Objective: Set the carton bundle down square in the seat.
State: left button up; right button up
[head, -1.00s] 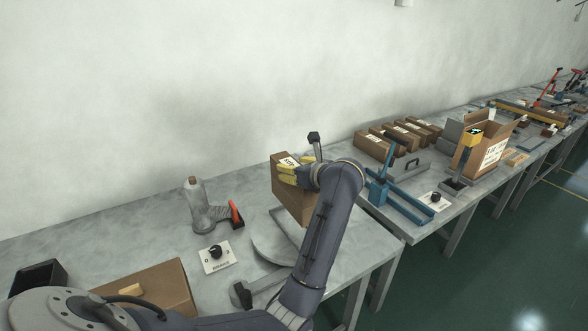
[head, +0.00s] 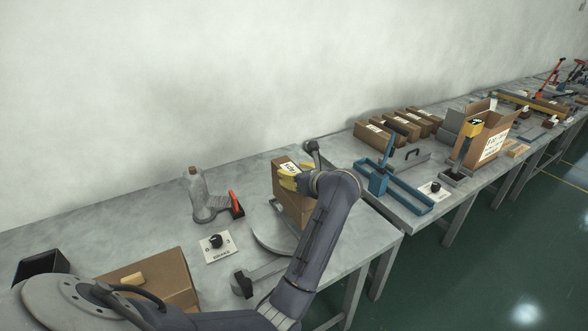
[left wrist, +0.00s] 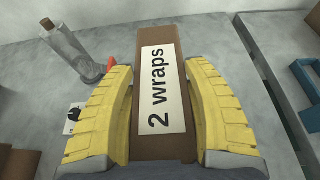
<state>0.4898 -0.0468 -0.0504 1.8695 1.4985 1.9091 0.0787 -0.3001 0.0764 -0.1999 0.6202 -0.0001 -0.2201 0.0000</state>
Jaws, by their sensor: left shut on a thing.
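The carton bundle (head: 287,206) is a brown box with a white label on top. The left wrist view shows that label on the carton (left wrist: 162,95), and it reads "2 wraps". My left gripper (head: 288,179) has yellow pads and is shut on the carton's upper part, one pad on each side. The carton is over a round grey plate (head: 263,245) on the near table, which I take for the seat. My forearm hides part of both, and I cannot tell whether the carton's bottom touches the plate. My right gripper is not in view.
A blue frame (head: 405,190) and several cartons (head: 398,127) are on the table to the right.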

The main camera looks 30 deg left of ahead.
pick_arm(q)
jog(key=shift+f, duration=2.1)
jog(key=o, duration=1.4)
jog(key=shift+c, duration=0.2)
jog(key=shift+o, duration=1.4)
jog(key=shift+f, duration=0.15)
jog(key=shift+v, duration=3.8)
